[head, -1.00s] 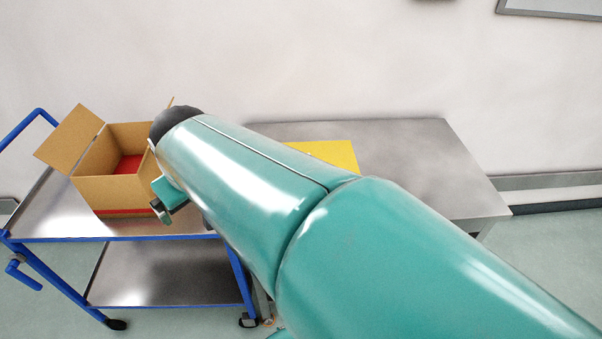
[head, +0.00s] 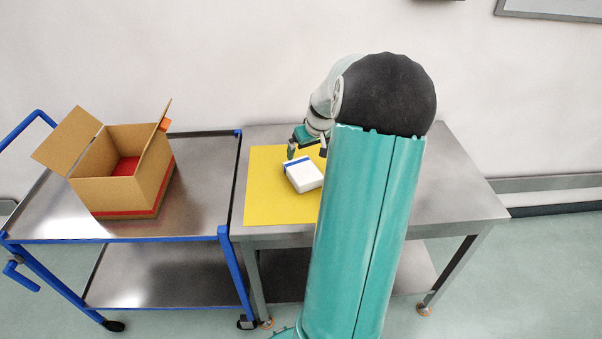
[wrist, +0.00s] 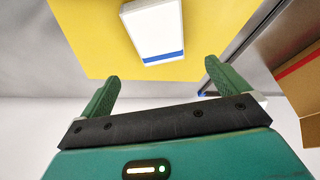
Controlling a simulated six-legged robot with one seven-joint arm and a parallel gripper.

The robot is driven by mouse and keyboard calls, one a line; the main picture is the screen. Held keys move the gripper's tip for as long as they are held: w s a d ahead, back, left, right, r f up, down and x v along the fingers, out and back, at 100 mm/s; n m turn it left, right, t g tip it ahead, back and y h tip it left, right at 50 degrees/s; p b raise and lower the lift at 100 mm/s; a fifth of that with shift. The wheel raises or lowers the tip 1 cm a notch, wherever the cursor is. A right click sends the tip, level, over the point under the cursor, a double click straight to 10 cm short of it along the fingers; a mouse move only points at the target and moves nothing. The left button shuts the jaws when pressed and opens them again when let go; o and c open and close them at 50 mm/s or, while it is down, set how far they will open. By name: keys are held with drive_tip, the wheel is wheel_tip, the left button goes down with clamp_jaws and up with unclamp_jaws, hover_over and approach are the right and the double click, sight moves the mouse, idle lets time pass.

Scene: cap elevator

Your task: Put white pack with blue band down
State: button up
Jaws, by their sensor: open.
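The white pack with a blue band (head: 304,176) lies on the yellow mat (head: 265,200) on the steel table. In the wrist view the white pack (wrist: 153,28) lies flat on the yellow mat (wrist: 85,40), its blue band toward my gripper. My gripper (head: 308,149) is at the pack's far edge in the head view. In the wrist view my gripper (wrist: 164,80) is open, its two green fingers spread with nothing between them. The pack is ahead of the fingertips and apart from them in that view.
An open cardboard box (head: 115,190) with a red inside stands on the blue-framed steel cart (head: 195,205) left of the table (head: 450,195). My arm hides the middle of the table. The table's right part looks clear.

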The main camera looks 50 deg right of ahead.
sight(302, 168)
drive_tip(key=x, duration=1.3)
drive_tip(key=shift+d+f, duration=0.1)
drive_tip(key=shift+f, duration=0.2)
drive_tip(key=shift+f, duration=0.2)
drive_tip(key=shift+c, duration=0.4)
drive_tip(key=c, duration=1)
drive_tip(key=shift+r, duration=0.1)
drive_tip(key=shift+c, duration=0.2)
